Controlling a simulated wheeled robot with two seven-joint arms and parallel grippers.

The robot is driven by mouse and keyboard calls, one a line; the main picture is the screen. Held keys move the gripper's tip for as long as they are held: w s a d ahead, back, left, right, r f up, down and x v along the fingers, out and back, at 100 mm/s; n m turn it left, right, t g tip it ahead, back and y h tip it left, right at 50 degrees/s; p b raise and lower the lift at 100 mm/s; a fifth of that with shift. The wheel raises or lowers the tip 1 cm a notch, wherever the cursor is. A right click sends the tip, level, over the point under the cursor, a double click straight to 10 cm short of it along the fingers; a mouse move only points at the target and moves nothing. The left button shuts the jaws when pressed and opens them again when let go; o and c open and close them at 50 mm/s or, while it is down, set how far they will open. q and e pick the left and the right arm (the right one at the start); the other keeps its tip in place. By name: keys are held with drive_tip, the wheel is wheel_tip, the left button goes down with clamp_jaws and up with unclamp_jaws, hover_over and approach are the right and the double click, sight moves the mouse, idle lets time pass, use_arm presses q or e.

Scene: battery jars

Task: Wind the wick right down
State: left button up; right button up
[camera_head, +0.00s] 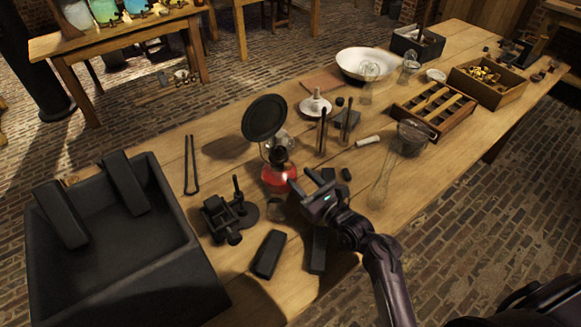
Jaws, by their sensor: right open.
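A small oil lamp with a red base (277,177) stands on the wooden table near the middle of the view. A dark round disc (264,117), perhaps its reflector, rises behind its clear upper part. My right gripper (301,182) is just to the right of the lamp's base with its fingers towards it. It is open, and nothing shows between the fingers. I cannot tell whether a fingertip touches the lamp. The wick and its winding knob are too small to make out. My left gripper is not in view.
A large dark bin (110,262) stands at the left. A black clamp-like device (230,213) and a dark block (268,254) are close to the lamp.

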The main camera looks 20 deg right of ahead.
sight(289, 168)
drive_tip(key=x, duration=0.4)
drive_tip(key=shift+w+f, duration=0.1)
drive_tip(key=shift+f, duration=0.05)
drive_tip(key=shift+w+a, duration=0.1)
drive_tip(key=shift+w, duration=0.1)
clamp_jaws()
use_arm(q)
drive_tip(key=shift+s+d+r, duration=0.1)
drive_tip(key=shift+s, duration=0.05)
